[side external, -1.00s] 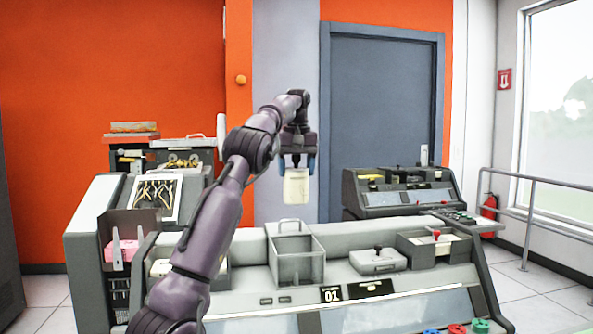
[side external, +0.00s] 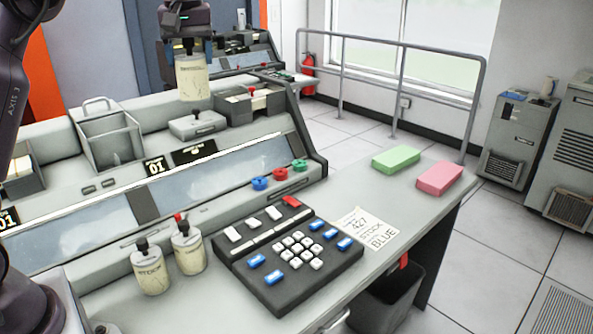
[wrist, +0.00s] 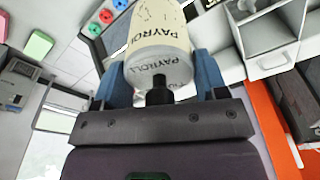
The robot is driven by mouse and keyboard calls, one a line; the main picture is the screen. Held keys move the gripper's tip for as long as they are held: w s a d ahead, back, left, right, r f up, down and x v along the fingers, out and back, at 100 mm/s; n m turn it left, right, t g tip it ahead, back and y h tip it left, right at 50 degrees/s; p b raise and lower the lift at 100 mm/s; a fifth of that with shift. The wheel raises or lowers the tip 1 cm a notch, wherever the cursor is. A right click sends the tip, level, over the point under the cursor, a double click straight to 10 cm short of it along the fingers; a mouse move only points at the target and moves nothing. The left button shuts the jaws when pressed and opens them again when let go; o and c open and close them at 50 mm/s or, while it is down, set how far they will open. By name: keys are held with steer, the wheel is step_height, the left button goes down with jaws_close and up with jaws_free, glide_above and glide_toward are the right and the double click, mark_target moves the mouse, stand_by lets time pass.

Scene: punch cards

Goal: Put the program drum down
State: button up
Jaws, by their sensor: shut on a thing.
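My gripper (side external: 190,52) is shut on a cream program drum (side external: 193,80), held upright in the air in front of the console's back part. In the wrist view the drum (wrist: 162,35) sits between my blue fingers, with "PAYROLL" lettering and a black knob (wrist: 159,92). Two similar cream drums stand on the desk at the front left in the side view. One reads "STOCK" (side external: 150,272) and has a black knob; the other (side external: 189,253) has a dark knob with a red part by its top, and its lettering is unclear.
An open grey bin (side external: 108,135) and a lever box (side external: 198,125) stand on the console. A black keypad (side external: 290,255), a "427 STOCK BLUE" note (side external: 367,232), green cards (side external: 396,159) and pink cards (side external: 440,178) lie on the desk. Coloured knobs (side external: 280,175) line the console front.

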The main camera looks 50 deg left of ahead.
steer(key=s+d+f+m, duration=0.1)
steer(key=d+f, duration=0.6)
steer(key=d, duration=0.4)
steer(key=s+d+f+m, duration=0.1)
steer(key=s+d+f, duration=0.1)
steer(key=d+f, duration=0.65)
steer(key=s+d+f+n, duration=0.2)
steer(key=s+d+f, duration=0.4)
steer(key=s, duration=0.2)
steer(key=shift+s+a+f+n, duration=0.35)
steer(key=shift+s+f+n, duration=0.35)
steer(key=shift+f, duration=1.45)
steer(key=shift+s+a+f+n, duration=0.35)
steer(key=shift+s+f+n, duration=0.25)
steer(key=shift+f, duration=1.55)
steer(key=shift+s+a+f+n, duration=0.35)
steer(key=shift+s+f+n, duration=0.35)
steer(key=shift+f, duration=1.45)
steer(key=shift+s+f, duration=0.1)
steer(key=shift+f, duration=0.05)
steer(key=o, duration=1.1)
